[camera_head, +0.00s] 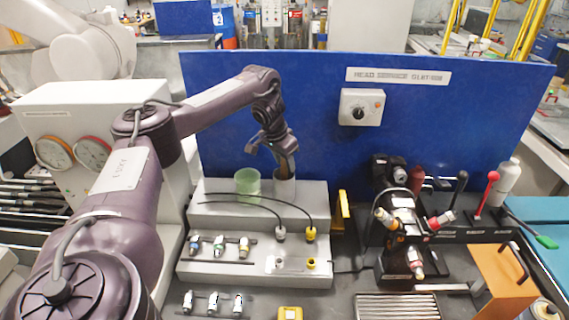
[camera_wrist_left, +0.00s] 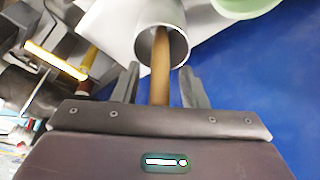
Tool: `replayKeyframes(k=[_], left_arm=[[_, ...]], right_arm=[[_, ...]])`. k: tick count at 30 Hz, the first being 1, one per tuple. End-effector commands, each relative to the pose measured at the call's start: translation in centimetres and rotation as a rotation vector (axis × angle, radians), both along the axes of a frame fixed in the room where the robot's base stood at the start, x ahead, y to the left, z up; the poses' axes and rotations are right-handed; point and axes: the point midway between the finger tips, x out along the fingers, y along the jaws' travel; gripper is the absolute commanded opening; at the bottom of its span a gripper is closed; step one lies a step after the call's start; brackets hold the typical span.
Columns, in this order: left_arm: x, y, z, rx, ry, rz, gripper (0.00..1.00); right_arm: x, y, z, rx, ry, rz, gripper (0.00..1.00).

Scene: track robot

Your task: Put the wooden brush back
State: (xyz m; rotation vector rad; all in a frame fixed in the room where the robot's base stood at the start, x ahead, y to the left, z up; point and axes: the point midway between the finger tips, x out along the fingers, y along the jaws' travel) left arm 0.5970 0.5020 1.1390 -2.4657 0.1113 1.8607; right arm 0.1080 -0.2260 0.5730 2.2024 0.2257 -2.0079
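The wooden brush shows in the left wrist view as a brown handle (camera_wrist_left: 160,72) coming out of a grey metal cup (camera_wrist_left: 143,45). Its other end is inside the cup and hidden. In the head view the grey cup (camera_head: 284,187) stands on the grey stepped block, just below my left gripper (camera_head: 287,172), which covers most of the brush. The left fingers (camera_wrist_left: 160,84) are apart on both sides of the handle, with a visible gap on each side. My right gripper is not in view.
A green translucent cup (camera_head: 247,184) stands close left of the grey cup on the grey block (camera_head: 215,208). Black cables run across the block in front. A blue panel (camera_head: 330,150) rises behind. A black machine (camera_head: 400,235) stands to the right.

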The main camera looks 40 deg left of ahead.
Motion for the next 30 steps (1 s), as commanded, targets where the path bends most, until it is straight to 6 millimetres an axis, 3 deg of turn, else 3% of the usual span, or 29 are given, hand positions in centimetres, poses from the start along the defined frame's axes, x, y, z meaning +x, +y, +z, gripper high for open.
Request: replayKeyframes(k=[6,9,15,30], left_arm=[[-1.1,0.2,3.8,-0.001,-0.009,0.001,0.39],[-1.7,0.3,7.0,0.003,-0.006,-0.001,0.39],[-2.7,0.3,10.1,0.002,-0.004,-0.001,0.39],[-3.1,0.3,10.9,0.000,-0.002,0.000,0.39]], right_arm=[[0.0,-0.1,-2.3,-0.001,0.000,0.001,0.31],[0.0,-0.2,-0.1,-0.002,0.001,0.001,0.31],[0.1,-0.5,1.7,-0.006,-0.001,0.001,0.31],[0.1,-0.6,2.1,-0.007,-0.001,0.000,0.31]])
